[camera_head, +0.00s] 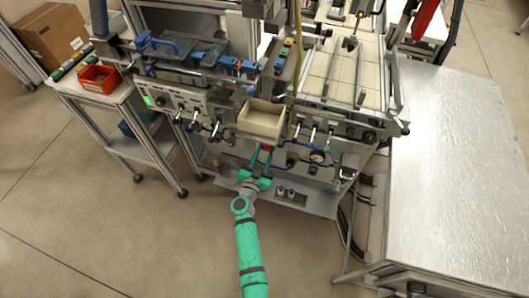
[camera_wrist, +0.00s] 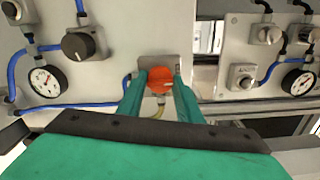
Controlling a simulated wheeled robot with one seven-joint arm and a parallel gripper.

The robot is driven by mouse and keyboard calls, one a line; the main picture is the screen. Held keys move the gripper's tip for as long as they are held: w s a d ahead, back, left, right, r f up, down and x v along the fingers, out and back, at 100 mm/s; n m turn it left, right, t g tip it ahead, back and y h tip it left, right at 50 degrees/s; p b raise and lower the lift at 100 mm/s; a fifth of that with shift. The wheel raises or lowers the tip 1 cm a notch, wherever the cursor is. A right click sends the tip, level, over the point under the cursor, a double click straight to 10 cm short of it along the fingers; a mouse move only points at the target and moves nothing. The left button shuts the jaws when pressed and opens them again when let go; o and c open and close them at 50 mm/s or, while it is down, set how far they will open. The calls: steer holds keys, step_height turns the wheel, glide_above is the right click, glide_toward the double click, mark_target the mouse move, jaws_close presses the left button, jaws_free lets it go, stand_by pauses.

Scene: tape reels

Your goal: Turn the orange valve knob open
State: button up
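The orange valve knob (camera_wrist: 159,79) sits on a grey mount on the panel, in the middle of the wrist view. My gripper (camera_wrist: 160,84) has its two green fingers spread, one on each side of the knob. I cannot tell whether the fingers touch it. In the head view my gripper (camera_head: 264,158) reaches the lower front of the machine, and a small orange-red patch of the knob (camera_head: 267,148) shows between the fingers, below a beige bin.
The beige bin (camera_head: 262,119) juts out just above my gripper. Gauges (camera_wrist: 47,81), a black knob (camera_wrist: 78,44) and blue hoses flank the orange knob. A silver-topped table (camera_head: 455,150) stands at right. A cart with a red bin (camera_head: 99,79) stands at left. Open floor lies front left.

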steer(key=shift+s+m, duration=0.1)
steer(key=shift+m, duration=0.2)
steer(key=shift+a+f+m, duration=0.1)
steer(key=shift+f+m, duration=0.05)
steer(key=shift+m, duration=8.45)
steer(key=o, duration=1)
steer(key=shift+o, duration=0.2)
steer(key=v, duration=1)
steer(key=shift+s, duration=0.4)
